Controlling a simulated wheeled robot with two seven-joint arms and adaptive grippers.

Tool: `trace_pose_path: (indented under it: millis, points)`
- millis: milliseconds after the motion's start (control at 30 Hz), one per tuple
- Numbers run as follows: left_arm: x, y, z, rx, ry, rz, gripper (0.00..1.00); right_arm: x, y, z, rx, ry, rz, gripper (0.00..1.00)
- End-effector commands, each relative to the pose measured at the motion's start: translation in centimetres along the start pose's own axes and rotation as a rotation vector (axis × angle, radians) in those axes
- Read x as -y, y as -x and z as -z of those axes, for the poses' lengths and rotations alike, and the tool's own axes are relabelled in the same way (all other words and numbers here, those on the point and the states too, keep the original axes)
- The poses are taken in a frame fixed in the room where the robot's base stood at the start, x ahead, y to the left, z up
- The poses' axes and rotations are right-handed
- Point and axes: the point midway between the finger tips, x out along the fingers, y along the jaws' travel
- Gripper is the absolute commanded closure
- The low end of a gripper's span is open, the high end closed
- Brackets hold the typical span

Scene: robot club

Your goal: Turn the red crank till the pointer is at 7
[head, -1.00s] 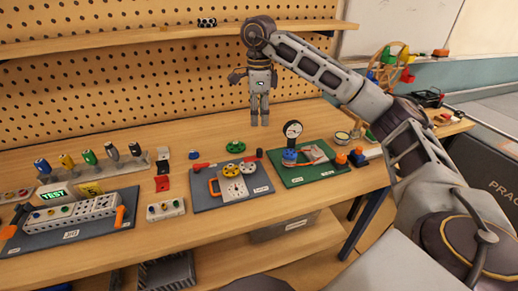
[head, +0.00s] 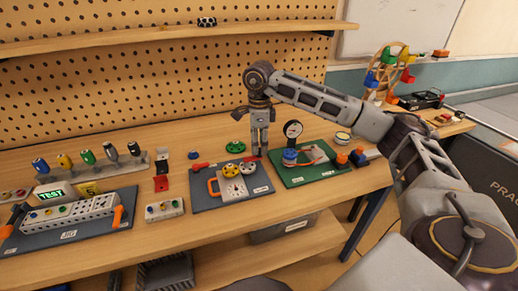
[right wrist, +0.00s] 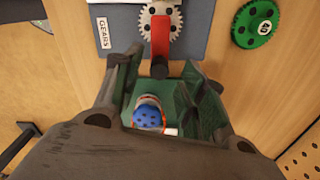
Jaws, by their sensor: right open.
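The red crank (right wrist: 160,36) sits on a grey gear (right wrist: 160,10) on the blue-grey gears board (right wrist: 200,20); its black knob (right wrist: 160,68) points toward my right gripper (right wrist: 162,62). The gripper is open, pointing down, with its fingertips on either side of the knob in the right wrist view. I cannot tell how far above the knob they are. In the head view the right gripper (head: 260,153) hides most of the crank. A white dial (head: 235,187) stands on the board in front of yellow gears (head: 233,169); its pointer reading is too small to tell. My left gripper is not in view.
A green board (head: 308,168) with a gauge (head: 293,129) and a blue knob (head: 289,155) lies close to the right. A loose green gear (head: 235,146) is behind the gears board. A grey jig (head: 70,215) stands at left.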

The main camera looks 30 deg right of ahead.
Motion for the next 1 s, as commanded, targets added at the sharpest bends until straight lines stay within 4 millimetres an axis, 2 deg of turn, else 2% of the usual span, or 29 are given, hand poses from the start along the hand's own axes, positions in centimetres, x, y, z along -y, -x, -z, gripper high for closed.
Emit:
trace_pose_path:
  millis: [200,600,900,1000]
  points:
    - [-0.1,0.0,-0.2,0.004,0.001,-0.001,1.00,0.0,-1.8,0.0,-0.001,0.000,-0.001,0.59]
    - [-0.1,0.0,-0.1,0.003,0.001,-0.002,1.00,0.0,-2.2,0.0,-0.001,0.000,-0.001,0.59]
    - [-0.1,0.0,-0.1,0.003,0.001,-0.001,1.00,0.0,-2.2,0.0,0.000,0.000,-0.001,0.97]
    - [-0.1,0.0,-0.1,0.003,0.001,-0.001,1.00,0.0,-2.2,0.0,0.000,0.000,-0.001,1.00]
